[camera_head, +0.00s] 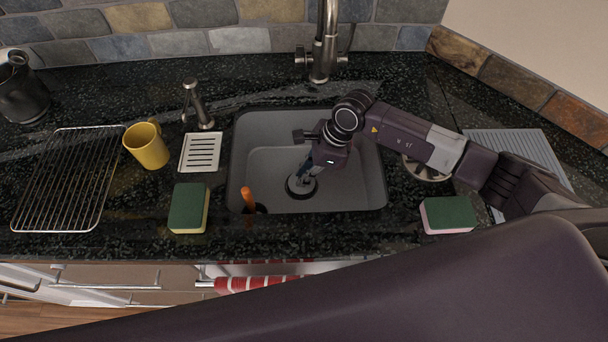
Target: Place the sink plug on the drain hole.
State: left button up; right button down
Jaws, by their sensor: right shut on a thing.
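The grey sink (260,130) is set in the dark stone counter in the middle of the view. My right gripper (303,178) reaches down into the basin from the right, its fingers shut on the sink plug (300,188). The plug is a small dark round disc with a lighter rim, low over the basin floor. The drain hole cannot be told apart from the plug, and I cannot tell whether the plug touches the floor. My left gripper is out of view.
An orange-handled tool (248,197) stands in the sink's front left corner. A green sponge (189,207) lies left of the sink, another sponge (447,214) right. A yellow mug (147,146), wire rack (68,180) and tap (325,45) stand around. My arm crosses the right side.

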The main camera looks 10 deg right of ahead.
jog(key=shift+f, duration=0.75)
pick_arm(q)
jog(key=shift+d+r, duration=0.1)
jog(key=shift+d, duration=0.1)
pick_arm(e)
jog(key=c, duration=2.3)
grip_release()
jog(key=shift+f, duration=0.15)
jog(key=shift+c, duration=0.2)
jog(key=o, duration=0.4)
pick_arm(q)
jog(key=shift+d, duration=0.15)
pick_arm(e)
jog(key=shift+o, duration=0.2)
